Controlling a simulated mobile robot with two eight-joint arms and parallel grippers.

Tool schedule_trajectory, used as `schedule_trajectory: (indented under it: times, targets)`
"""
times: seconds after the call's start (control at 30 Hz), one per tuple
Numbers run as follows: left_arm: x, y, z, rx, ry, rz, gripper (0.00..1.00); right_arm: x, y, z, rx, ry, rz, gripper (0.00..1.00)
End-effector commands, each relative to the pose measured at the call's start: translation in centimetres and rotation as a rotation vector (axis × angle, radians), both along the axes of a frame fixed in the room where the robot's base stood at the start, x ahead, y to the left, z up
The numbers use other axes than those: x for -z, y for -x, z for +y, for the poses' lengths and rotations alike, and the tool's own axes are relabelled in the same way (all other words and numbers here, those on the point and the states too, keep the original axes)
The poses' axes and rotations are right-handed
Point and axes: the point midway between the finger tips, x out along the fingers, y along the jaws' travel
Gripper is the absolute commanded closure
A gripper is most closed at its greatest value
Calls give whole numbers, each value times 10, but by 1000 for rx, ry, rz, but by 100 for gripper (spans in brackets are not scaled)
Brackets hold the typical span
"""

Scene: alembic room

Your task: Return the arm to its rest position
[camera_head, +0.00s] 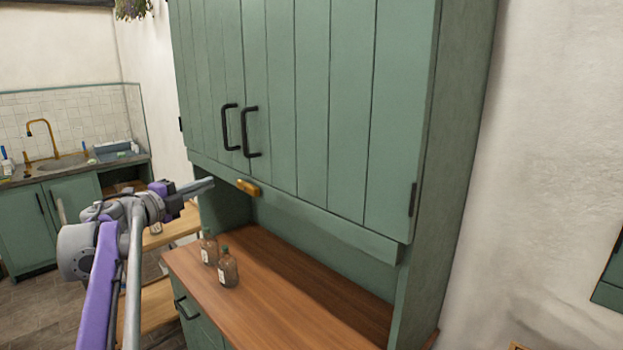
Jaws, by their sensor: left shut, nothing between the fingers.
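My left arm comes in from the lower left, grey and purple, raised in front of the hutch. My left gripper (198,186) is shut and empty, its fingers pointing right, near the lower left edge of the upper green cabinet (310,100). A small brass-coloured latch (248,187) is on the rail just right of the fingertips. I cannot tell the depth gap between them. Both cabinet doors look closed, with two black handles. My right gripper is not in view.
Two brown bottles, one (209,247) behind the other (228,268), stand on the wooden counter (290,300) below the gripper. A wooden shelf unit (158,300) stands behind my arm. A sink (60,163) is at the far left. A pale wall is at right.

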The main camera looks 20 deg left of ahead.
Motion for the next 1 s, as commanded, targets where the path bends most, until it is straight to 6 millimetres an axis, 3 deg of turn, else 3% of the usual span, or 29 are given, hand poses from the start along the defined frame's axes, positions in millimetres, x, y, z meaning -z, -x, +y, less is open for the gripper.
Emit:
schedule_trajectory:
  times: [0.17,0.33,0.47,0.57,0.7,1.0]
  targets:
    - [-2,-3,-6,-16,17,-12,100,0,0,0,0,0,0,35]
    - [-5,-11,-34,-162,182,-85,100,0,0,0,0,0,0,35]
    - [22,2,-65,-349,440,-101,100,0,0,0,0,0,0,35]
    - [69,26,-92,-490,659,-43,100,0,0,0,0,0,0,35]
    - [155,72,-137,-658,927,126,100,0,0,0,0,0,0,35]
    - [318,187,-246,-875,1255,601,100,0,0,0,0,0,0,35]
